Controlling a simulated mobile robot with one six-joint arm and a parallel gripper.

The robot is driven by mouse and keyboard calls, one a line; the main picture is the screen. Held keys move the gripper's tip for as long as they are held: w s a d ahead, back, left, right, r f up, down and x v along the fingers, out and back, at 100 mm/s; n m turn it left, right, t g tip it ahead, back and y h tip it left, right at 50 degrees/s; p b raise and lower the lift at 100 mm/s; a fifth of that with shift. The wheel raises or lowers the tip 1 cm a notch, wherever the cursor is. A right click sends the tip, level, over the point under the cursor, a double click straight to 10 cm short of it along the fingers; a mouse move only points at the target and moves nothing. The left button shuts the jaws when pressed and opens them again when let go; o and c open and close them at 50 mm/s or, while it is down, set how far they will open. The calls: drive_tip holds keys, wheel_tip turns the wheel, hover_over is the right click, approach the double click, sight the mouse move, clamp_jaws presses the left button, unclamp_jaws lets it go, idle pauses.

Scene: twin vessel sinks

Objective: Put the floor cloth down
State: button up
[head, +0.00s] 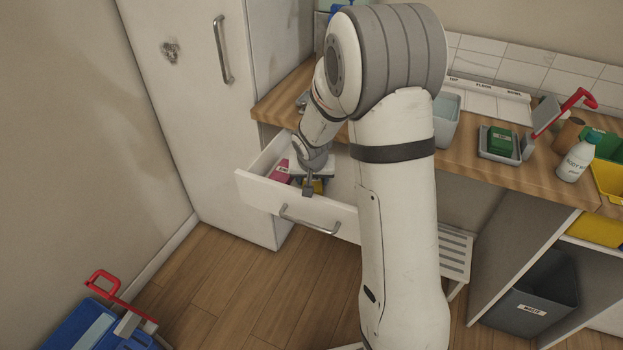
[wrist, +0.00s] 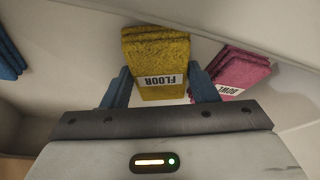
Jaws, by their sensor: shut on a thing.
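The floor cloth (wrist: 158,55) is a folded yellow cloth with a white label reading FLOOR. It also shows as a small yellow patch in the head view (head: 313,186), mostly hidden by my gripper. My gripper (wrist: 161,88) is shut on the floor cloth, with one blue finger on each side of it. The cloth is inside the open white drawer (head: 262,192), over or on its pale floor; I cannot tell whether it touches the bottom.
A pink cloth labelled BOWL (wrist: 232,72) lies close to the right finger. A blue cloth (wrist: 10,55) is at the far left of the wrist view. The drawer front with its handle (head: 308,220) stands out over the wooden floor. The wooden counter (head: 285,97) runs behind.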

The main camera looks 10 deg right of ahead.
drive_tip(key=shift+f, duration=0.15)
drive_tip(key=o, duration=0.9)
drive_tip(key=shift+o, duration=0.2)
drive_tip(key=shift+r, duration=0.3)
drive_tip(key=p+v, duration=0.2)
drive_tip(key=v, duration=0.9)
drive_tip(key=s+r+n+g, duration=0.1)
drive_tip(key=s+r, duration=0.2)
drive_tip(key=s, duration=0.9)
drive_tip(key=s+d+r+n+g+y, duration=0.1)
drive_tip(key=s+r, duration=0.2)
drive_tip(key=s, duration=0.9)
drive_tip(key=shift+d+r+n, duration=0.2)
drive_tip(key=shift+n, duration=0.1)
